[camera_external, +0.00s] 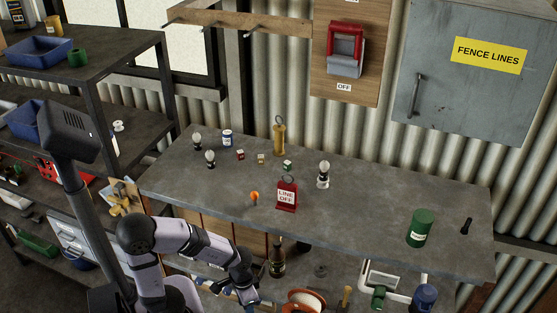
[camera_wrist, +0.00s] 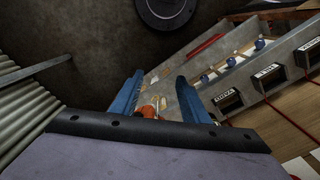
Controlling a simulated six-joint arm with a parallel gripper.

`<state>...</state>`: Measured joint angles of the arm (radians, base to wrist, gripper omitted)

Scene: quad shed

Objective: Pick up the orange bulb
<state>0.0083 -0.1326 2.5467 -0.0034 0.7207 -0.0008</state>
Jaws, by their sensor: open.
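The orange bulb (camera_external: 254,196) stands on the grey workbench (camera_external: 340,215) near its front edge, just left of a red "LINE OFF" tag (camera_external: 287,195). My gripper (camera_external: 238,291) is below and in front of the bench edge, well apart from the bulb. In the wrist view my gripper (camera_wrist: 160,77) shows two blue fingers spread apart, with nothing held between them. A small orange thing (camera_wrist: 148,112) shows low between the fingers there; I cannot tell what it is.
White bulbs (camera_external: 323,173) stand on the bench, with a brass lantern-like object (camera_external: 279,140), small cubes (camera_external: 240,154) and a green can (camera_external: 420,228). A dark bottle (camera_external: 277,259) stands below the bench near my gripper. Shelving (camera_external: 100,60) fills the left. The bench's right-middle is clear.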

